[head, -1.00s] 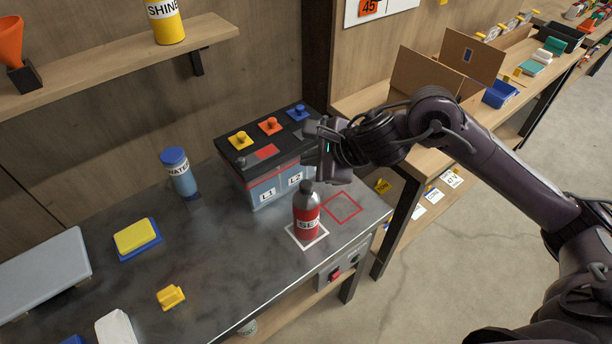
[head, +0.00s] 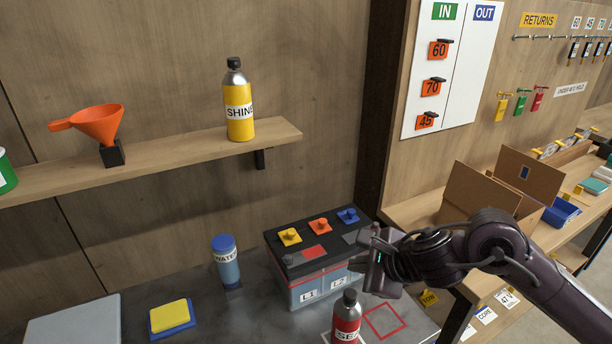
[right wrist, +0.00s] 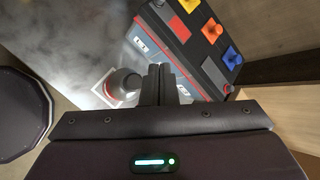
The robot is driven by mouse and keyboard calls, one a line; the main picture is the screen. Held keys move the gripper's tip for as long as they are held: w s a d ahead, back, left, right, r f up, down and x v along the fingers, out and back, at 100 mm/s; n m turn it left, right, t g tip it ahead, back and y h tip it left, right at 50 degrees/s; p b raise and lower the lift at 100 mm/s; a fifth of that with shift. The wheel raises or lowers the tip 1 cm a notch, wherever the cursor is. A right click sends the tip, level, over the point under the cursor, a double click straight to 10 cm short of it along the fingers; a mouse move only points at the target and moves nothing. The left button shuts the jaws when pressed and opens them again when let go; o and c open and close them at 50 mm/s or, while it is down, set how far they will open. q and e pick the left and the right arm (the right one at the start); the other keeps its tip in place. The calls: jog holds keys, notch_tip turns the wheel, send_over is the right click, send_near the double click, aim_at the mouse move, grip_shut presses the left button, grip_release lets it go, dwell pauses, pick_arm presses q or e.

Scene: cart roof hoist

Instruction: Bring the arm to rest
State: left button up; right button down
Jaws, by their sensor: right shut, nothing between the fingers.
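My right arm comes in from the right in the head view. Its gripper (head: 376,270) hangs in front of the right end of the battery (head: 310,272), above the bench. In the right wrist view its two fingers (right wrist: 158,84) are together with nothing between them. My left gripper is in neither view.
A red outlined square (head: 385,321) on the bench is empty. A blue WATER bottle (head: 226,264) and a yellow-and-blue block (head: 171,317) stand left. The shelf (head: 180,156) holds a SHINE bottle (head: 239,105) and an orange funnel (head: 98,125). An open cardboard box (head: 480,200) stands at right.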

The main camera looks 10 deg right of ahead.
jog(key=s+a+f+m+t+h, duration=0.1)
jog(key=s+a+f+m, duration=0.15)
jog(key=m, duration=0.95)
jog(key=s+a+f+m+t, duration=0.1)
jog(key=a+m, duration=0.2)
jog(key=m, duration=0.9)
jog(key=s+d+f+m+g+h, duration=0.1)
jog(key=s+d+f+m+g, duration=0.25)
jog(key=m, duration=0.55)
jog(key=s+d+f+m+g+h, duration=0.1)
jog(key=s+d+f+m, duration=0.25)
jog(key=s+m, duration=0.4)
jog(key=s+d+f+m+g+h, duration=0.2)
jog(key=s+f+m, duration=0.25)
jog(key=m, duration=0.45)
notch_tip(320, 180, down, 28)
jog(key=s+g, duration=0.1)
jog(key=s, duration=0.1)
jog(key=s+d+f, duration=0.2)
jog(key=s+f, duration=0.7)
jog(key=s, duration=0.1)
jog(key=s+d+f+g, duration=0.1)
jog(key=s+f, duration=0.8)
jog(key=s, duration=0.1)
jog(key=shift+d+f+n, duration=0.35)
